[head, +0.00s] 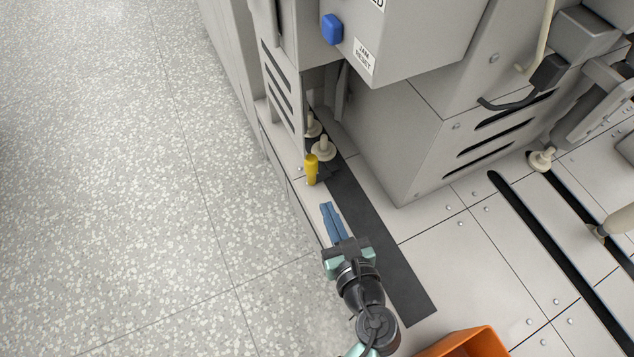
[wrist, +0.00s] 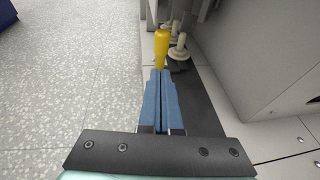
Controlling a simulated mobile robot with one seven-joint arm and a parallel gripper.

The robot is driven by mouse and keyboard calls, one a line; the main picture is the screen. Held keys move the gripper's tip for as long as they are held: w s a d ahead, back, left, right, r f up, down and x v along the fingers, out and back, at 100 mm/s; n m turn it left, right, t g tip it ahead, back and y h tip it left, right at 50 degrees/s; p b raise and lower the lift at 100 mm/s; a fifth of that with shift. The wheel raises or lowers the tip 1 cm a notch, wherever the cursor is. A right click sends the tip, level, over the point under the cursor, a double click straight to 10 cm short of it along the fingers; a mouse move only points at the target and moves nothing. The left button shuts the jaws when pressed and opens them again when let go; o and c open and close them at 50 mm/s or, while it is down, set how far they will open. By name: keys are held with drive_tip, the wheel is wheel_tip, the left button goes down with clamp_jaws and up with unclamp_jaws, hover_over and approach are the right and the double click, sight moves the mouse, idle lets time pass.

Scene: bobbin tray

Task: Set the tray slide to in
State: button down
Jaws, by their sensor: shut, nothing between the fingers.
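The tray slide shows as a dark tray carrying cream bobbins (head: 322,149), partly inside the gap under the grey machine housing. A yellow upright handle (head: 312,170) stands at its near end; it also shows in the wrist view (wrist: 161,48). A black track strip (head: 378,240) runs from the gap toward the front. My gripper (head: 327,206) has blue fingers, shut and empty, pointing at the yellow handle from the near side. In the wrist view the fingertips (wrist: 160,72) appear just in front of the handle; I cannot tell whether they touch. The tray's far end is hidden.
A grey box labelled "JAM RESET" (head: 364,56) with a blue knob (head: 332,29) overhangs the gap. A vented grey housing (head: 420,130) stands to the right. An orange bin (head: 466,343) is at the bottom. Speckled floor at left is clear.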

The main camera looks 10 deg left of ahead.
sight(306, 165)
drive_tip(key=b+x, duration=0.1)
drive_tip(key=x, duration=0.1)
drive_tip(key=b+x, duration=0.1)
drive_tip(key=x, duration=0.2)
drive_tip(key=b+x, duration=0.1)
drive_tip(key=x, duration=0.1)
drive_tip(key=shift+w+a+r, duration=0.15)
drive_tip(key=shift+w+r, duration=0.1)
drive_tip(key=shift+w, duration=0.1)
drive_tip(key=shift+w+a+r, duration=0.1)
drive_tip(key=shift+w+a, duration=0.15)
drive_tip(key=shift+w, duration=0.15)
drive_tip(key=shift+w+a, duration=0.2)
drive_tip(key=w+a, duration=0.1)
drive_tip(key=w+a+p, duration=0.1)
drive_tip(key=w, duration=0.1)
drive_tip(key=shift+w+a+r, duration=0.1)
drive_tip(key=shift+w+a, duration=0.05)
drive_tip(key=shift+a, duration=0.1)
drive_tip(key=shift+w+a+r, duration=0.1)
drive_tip(key=shift+a, duration=0.1)
